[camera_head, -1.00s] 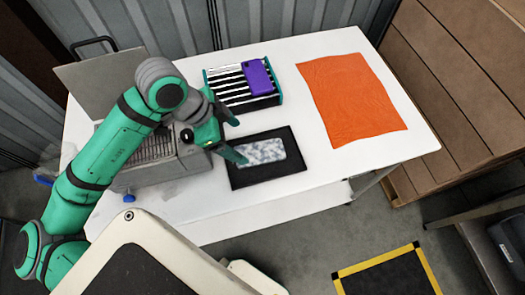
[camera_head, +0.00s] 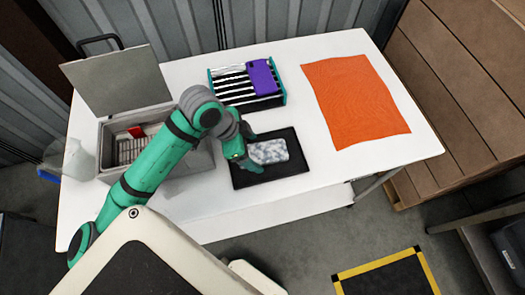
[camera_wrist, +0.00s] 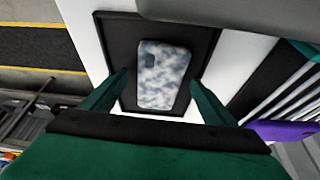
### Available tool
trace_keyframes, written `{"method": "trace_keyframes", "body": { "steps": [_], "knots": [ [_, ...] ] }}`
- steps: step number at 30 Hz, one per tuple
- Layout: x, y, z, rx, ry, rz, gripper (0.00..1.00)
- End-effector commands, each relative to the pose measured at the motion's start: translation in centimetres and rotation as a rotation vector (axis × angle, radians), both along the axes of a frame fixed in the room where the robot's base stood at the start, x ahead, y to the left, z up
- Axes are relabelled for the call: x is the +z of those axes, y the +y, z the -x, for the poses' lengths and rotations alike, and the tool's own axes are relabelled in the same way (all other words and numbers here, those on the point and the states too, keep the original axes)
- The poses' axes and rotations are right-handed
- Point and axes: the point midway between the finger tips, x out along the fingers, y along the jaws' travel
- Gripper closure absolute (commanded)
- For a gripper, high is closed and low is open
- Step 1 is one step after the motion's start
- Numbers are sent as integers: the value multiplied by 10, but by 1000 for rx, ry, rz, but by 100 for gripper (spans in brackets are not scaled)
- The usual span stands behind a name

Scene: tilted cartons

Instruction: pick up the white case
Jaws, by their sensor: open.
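The white case (camera_head: 268,152) is a phone case with a mottled grey-blue pattern. It lies on a black tray (camera_head: 290,176) on the white table. In the wrist view the case (camera_wrist: 162,75) lies between the two fingers, with its camera cutout visible. My gripper (camera_head: 250,165) is over the left part of the tray, at the left end of the case. In the wrist view my gripper (camera_wrist: 160,85) is open, with a finger on each side of the case and a gap to each. I cannot tell how high the fingers are above the tray.
A striped rack (camera_head: 225,93) with a purple case (camera_head: 263,78) on it stands behind the tray. An orange cloth (camera_head: 355,95) lies to the right. An open grey box (camera_head: 110,170) with a raised lid (camera_head: 120,80) stands at the left. The table's front right is clear.

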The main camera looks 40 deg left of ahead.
Motion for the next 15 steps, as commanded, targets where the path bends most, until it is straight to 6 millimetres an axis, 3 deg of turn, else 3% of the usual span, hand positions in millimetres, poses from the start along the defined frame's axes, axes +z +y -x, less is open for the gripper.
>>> {"method": "trace_keyframes", "body": {
  "steps": [9, 14, 15],
  "knots": [
    [-5, -1, -1, 0, 0, 0, 23],
    [-5, -1, -1, 0, 0, 0, 61],
    [-5, -1, -1, 0, 0, 0, 64]
  ]
}}
